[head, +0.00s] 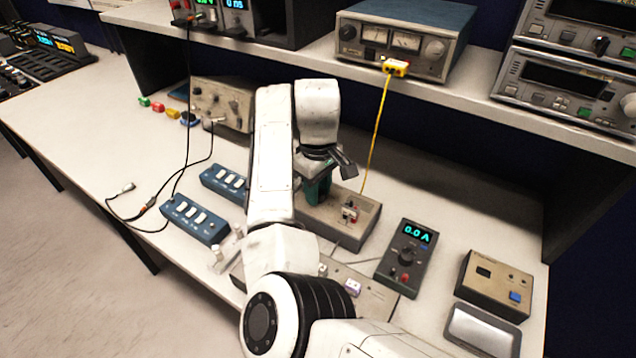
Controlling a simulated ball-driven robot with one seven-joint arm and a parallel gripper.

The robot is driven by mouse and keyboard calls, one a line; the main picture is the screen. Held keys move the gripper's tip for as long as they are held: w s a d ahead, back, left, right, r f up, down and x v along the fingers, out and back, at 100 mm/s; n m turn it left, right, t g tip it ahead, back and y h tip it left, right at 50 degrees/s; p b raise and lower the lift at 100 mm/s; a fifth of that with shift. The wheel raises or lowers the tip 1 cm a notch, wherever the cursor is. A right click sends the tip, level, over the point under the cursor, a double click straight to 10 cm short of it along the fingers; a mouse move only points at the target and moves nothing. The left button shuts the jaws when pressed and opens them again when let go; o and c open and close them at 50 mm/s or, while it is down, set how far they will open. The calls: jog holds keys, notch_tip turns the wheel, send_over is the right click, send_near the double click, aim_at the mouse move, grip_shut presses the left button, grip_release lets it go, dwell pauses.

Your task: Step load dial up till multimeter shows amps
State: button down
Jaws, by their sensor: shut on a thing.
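The multimeter (405,257) is a dark handheld unit lying on the bench right of centre. Its lit display (417,233) reads 0.0 A, and a round selector sits below it. My gripper (318,192) points down at the left part of this box and is shut on the load dial. The dial itself is mostly hidden by the gripper and arm, so its setting cannot be read.
A yellow lead (376,140) runs from the shelf's analog power supply (400,40) down to the load box. Blue switch boxes (195,220) and black cables lie left. A beige box (494,285) and a grey tray (482,330) stand right. The shelf edge overhangs behind.

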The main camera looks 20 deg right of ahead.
jog(key=m+p, duration=0.2)
jog(key=m, duration=0.1)
jog(key=shift+r, duration=0.15)
jog(key=shift+m+p, duration=1.1)
jog(key=shift+m, duration=0.8)
jog(key=c, duration=0.8)
grip_release()
notch_tip(320, 180, up, 10)
jog(key=shift+r, duration=0.25)
